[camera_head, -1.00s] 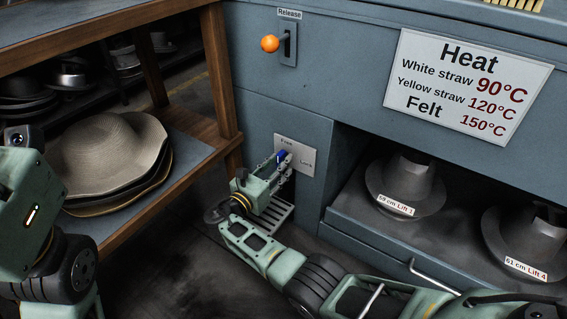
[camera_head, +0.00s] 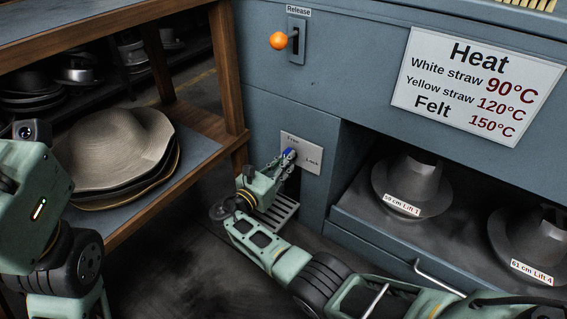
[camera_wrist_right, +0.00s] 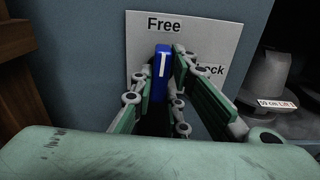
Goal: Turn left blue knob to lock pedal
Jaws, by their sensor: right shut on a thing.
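The blue knob (camera_head: 289,152) sits on a pale plate (camera_head: 313,160) marked Free and Lock on the machine's front. In the right wrist view the blue knob (camera_wrist_right: 162,70) stands nearly upright below the word Free, with a white mark on its face. My right gripper (camera_head: 284,160) is shut on it. In the wrist view its fingers (camera_wrist_right: 164,78) lie on the knob's two sides. The slatted pedal (camera_head: 285,209) is below, partly hidden by my right gripper and arm. My left arm is at the left edge; its fingers do not show.
An orange-tipped Release lever (camera_head: 279,41) is above the plate. A wooden shelf (camera_head: 226,70) with stacked hats (camera_head: 118,150) stands to the left. Grey hat forms (camera_head: 412,185) sit in the open bay to the right. Bare floor lies below the pedal.

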